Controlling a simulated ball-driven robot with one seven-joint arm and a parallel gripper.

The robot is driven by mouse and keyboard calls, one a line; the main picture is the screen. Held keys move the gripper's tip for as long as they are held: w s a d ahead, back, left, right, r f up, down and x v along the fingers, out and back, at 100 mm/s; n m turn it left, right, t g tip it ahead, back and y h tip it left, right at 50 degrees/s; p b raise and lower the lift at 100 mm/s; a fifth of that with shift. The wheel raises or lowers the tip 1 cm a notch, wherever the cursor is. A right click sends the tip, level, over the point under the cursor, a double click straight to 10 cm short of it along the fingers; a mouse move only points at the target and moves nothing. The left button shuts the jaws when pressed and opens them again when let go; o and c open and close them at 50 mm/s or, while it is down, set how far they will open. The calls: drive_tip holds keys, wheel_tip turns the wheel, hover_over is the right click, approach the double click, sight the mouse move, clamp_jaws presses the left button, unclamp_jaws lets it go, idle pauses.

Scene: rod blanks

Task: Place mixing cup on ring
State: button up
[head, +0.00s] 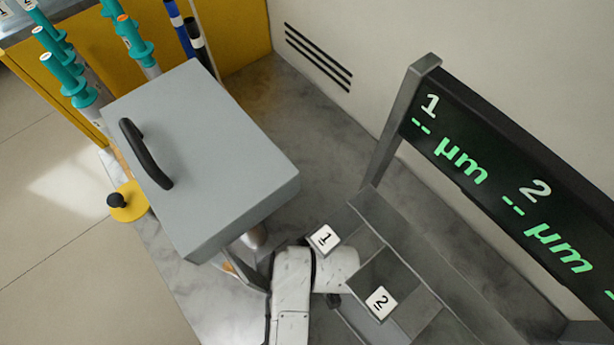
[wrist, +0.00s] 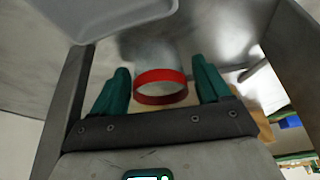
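The mixing cup, a pale grey vessel with a red band (wrist: 160,88), shows in the wrist view between the two green fingers of my gripper (wrist: 161,88). In the head view my gripper and the cup are hidden or cannot be made out beside the large grey box. I cannot make out the ring in either view.
The grey box (head: 205,160) with a black handle stands close to my arm. Plates marked 1 (head: 323,238) and 2 (head: 379,302) and a display (head: 510,190) are at right. Teal-collared rods (head: 75,85) stand upper left. A yellow disc (head: 128,202) has a black knob.

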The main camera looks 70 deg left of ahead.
drive_tip(key=shift+o, duration=0.7)
drive_tip(key=shift+r, duration=0.1)
drive_tip(key=shift+r, duration=0.25)
drive_tip(key=p+v, duration=0.4)
drive_tip(key=v, duration=0.7)
drive_tip(key=shift+d+r, duration=0.15)
drive_tip(key=shift+r, duration=0.15)
